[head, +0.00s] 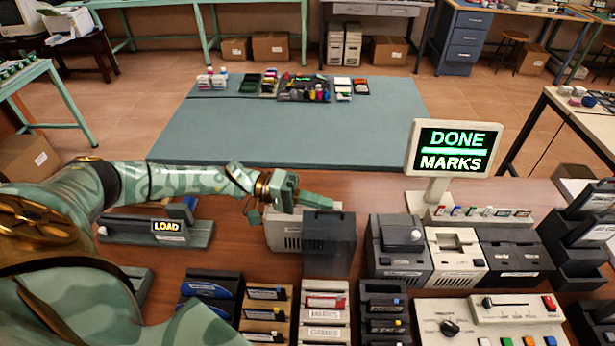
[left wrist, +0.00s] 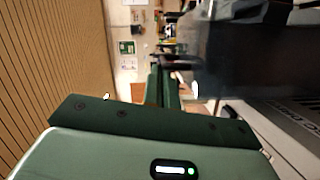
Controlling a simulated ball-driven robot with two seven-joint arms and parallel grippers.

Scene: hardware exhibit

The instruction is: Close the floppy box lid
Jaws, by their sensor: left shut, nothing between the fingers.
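The floppy box (head: 283,234) is a small beige box with a printed label, standing on the wooden bench. Its smoky dark see-through lid (head: 328,243) stands raised at the box's right side. My left gripper (head: 330,204) comes in from the left over the box, its shut, empty fingers pointing right at the lid's top edge. I cannot tell whether they touch it. In the left wrist view the lid (left wrist: 245,50) is a dark panel beside the fingers (left wrist: 165,85), and part of the beige box (left wrist: 290,125) shows below it. My right gripper is not in view.
Grey and beige drive units (head: 402,250) stand to the right of the lid. Disk holders (head: 325,305) line the front. A sign reading DONE MARKS (head: 450,148) rises behind, right. The LOAD unit (head: 165,228) is at left. A green mat (head: 290,135) lies behind.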

